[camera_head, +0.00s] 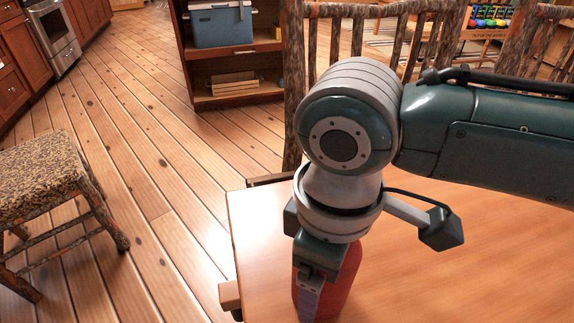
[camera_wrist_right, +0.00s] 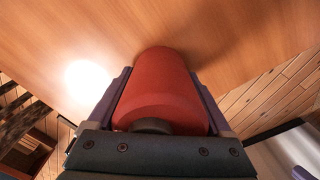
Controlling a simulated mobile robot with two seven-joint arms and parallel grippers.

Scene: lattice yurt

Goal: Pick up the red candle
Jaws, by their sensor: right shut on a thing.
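The red candle (camera_head: 342,284) is a thick red cylinder at the near left part of the wooden table (camera_head: 470,260). My right gripper (camera_head: 318,290) comes down over it from above and is shut on it. In the right wrist view the candle (camera_wrist_right: 162,85) lies between the two fingers of the gripper (camera_wrist_right: 160,100), with one finger along each side. Its far end appears at or close to the table top; I cannot tell whether it touches. My left gripper is not in view.
A stool with a speckled seat (camera_head: 40,175) stands on the plank floor at the left. A rough-wood chair (camera_head: 296,90) stands behind the table. A shelf (camera_head: 235,98) holds a blue cooler (camera_head: 220,24) and a wooden crate (camera_head: 234,84). The visible table top to the right is clear.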

